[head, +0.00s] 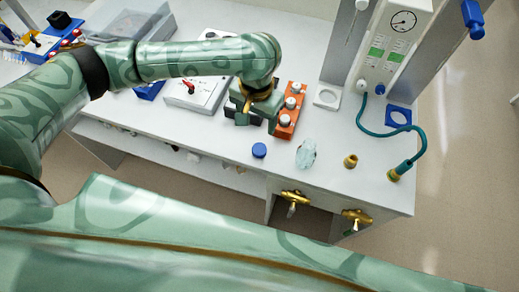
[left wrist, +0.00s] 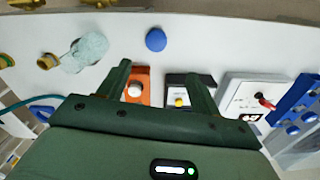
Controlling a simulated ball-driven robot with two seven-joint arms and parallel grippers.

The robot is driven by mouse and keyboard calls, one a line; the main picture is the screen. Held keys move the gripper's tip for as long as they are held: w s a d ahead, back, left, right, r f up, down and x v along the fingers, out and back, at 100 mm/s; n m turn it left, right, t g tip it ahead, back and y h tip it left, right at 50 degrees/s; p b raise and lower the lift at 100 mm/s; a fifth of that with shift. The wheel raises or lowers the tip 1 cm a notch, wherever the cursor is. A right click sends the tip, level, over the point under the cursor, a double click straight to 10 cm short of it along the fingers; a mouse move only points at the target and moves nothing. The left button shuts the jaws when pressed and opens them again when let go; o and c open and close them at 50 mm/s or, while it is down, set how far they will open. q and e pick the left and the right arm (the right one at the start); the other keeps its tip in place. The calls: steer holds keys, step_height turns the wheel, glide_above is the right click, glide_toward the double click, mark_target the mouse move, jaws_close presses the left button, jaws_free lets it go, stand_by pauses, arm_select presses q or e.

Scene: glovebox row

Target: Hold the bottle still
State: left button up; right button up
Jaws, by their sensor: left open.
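My left gripper (head: 251,117) is over the bench top beside the orange block. It is open, and in the left wrist view its two fingers (left wrist: 160,84) stand wide apart with nothing between them. A pale blue, see-through, crumpled-looking thing (head: 306,153) lies on the bench to the right of the gripper, apart from it. It also shows in the left wrist view (left wrist: 86,52). I cannot tell whether it is the bottle; no other clear bottle shape shows. My right gripper is not in view.
An orange block (head: 290,108) with white knobs stands close by the gripper. A blue cap (head: 259,150), a brass fitting (head: 350,161) and a teal hose (head: 371,132) are near. A white gauge panel (head: 393,45) rises behind. Brass valves (head: 293,197) stick out at the front edge.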

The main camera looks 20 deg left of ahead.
arm_select(q)
steer(key=b, duration=0.3)
glide_above(259, 149)
steer(key=f, duration=0.7)
steer(key=shift+w+a+f, duration=0.2)
steer(key=shift+w+a, duration=0.05)
steer(key=shift+a, duration=0.05)
steer(key=f+b, duration=0.1)
steer(key=f, duration=0.2)
steer(key=f+b, duration=0.1)
steer(key=f, duration=0.1)
steer(key=shift+s+d+f+b, duration=0.15)
steer(key=shift+d+f+b, duration=0.05)
steer(key=shift+d+b, duration=0.15)
steer(key=shift+r, duration=0.1)
steer(key=shift+c, duration=0.3)
steer(key=c, duration=1)
